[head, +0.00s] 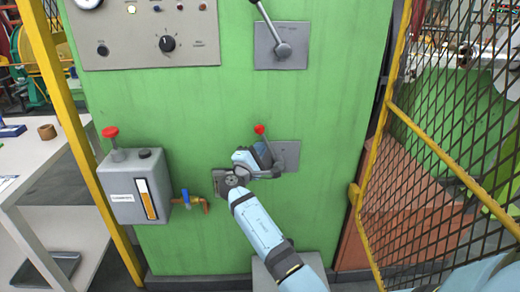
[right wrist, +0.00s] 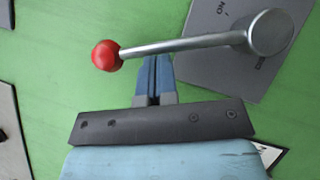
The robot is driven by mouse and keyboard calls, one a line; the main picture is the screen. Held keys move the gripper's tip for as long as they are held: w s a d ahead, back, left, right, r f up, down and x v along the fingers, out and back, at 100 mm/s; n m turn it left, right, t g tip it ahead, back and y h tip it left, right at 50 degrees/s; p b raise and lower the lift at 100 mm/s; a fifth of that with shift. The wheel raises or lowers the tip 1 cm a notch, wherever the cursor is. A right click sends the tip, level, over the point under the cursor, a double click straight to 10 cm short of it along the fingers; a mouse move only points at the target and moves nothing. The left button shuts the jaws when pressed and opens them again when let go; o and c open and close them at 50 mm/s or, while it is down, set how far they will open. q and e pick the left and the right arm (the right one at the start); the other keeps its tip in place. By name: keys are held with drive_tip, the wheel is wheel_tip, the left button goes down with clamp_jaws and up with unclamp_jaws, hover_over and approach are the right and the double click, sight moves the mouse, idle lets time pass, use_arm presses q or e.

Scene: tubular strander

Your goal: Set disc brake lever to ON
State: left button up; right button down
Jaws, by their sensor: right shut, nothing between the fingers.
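The lower lever has a red knob (head: 259,129) and sits on a grey plate (head: 288,153) on the green panel. In the right wrist view, its knob (right wrist: 106,55), metal rod (right wrist: 185,43) and round hub (right wrist: 270,33) show clearly. The rod runs from the hub at right to the knob at left. The plate there (right wrist: 215,62) bears the word ON near the hub; another label is partly hidden. My right gripper (head: 272,150) is shut and empty beside the lever. Its blue fingertips (right wrist: 155,68) reach the rod's lower edge; I cannot tell whether they touch. My left gripper is not in view.
Another lever (head: 283,50) is on a plate higher up. A control panel (head: 145,35) with a knob is at upper left. A grey box (head: 135,187) with a red knob and a blue-handled valve (head: 187,198) are left of my arm. Yellow-framed mesh (head: 460,110) stands at right.

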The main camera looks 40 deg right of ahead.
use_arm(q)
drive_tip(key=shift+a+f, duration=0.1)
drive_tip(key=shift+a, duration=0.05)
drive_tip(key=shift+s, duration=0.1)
use_arm(e)
drive_tip(key=shift+r, duration=0.1)
